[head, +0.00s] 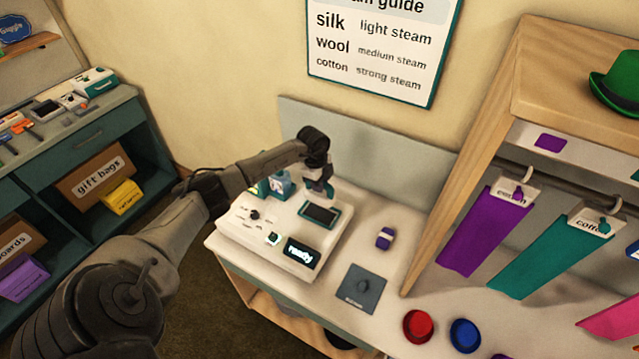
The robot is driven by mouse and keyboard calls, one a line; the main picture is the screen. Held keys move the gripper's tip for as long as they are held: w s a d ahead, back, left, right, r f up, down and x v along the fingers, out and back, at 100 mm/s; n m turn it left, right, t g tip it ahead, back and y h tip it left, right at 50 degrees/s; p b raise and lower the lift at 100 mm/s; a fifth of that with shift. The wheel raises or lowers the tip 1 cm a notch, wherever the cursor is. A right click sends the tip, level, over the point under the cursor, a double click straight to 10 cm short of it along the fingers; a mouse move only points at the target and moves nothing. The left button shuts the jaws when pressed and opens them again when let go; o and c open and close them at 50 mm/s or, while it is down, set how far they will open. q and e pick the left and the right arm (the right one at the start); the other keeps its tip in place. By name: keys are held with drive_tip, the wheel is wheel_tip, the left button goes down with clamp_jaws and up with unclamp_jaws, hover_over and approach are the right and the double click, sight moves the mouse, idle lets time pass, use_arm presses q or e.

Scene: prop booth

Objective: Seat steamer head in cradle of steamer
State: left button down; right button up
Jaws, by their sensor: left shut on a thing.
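The steamer (268,236) is a white box on the counter with a knob, small controls and a lit display reading "ready". Its cradle (319,213) is a dark recess with a teal rim on the top right of the box. My left gripper (320,182) points down just above the back edge of the cradle. It is shut on a small teal and grey piece, which looks like the steamer head (328,190). Fingers hide much of it, and I cannot tell whether it touches the cradle. My right gripper is not in view.
A purple-and-white item (384,238) and a dark square pad (361,289) lie right of the steamer. Red (418,325) and blue (465,335) hats sit at front right. A wooden rack (470,150) holds hanging fabrics.

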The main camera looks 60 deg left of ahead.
sight(320, 195)
use_arm(q)
drive_tip(key=shift+f+b, duration=2.15)
drive_tip(key=shift+f, duration=0.8)
drive_tip(key=shift+f, duration=0.85)
drive_tip(key=shift+f+b, duration=0.45)
drive_tip(key=shift+f, duration=0.2)
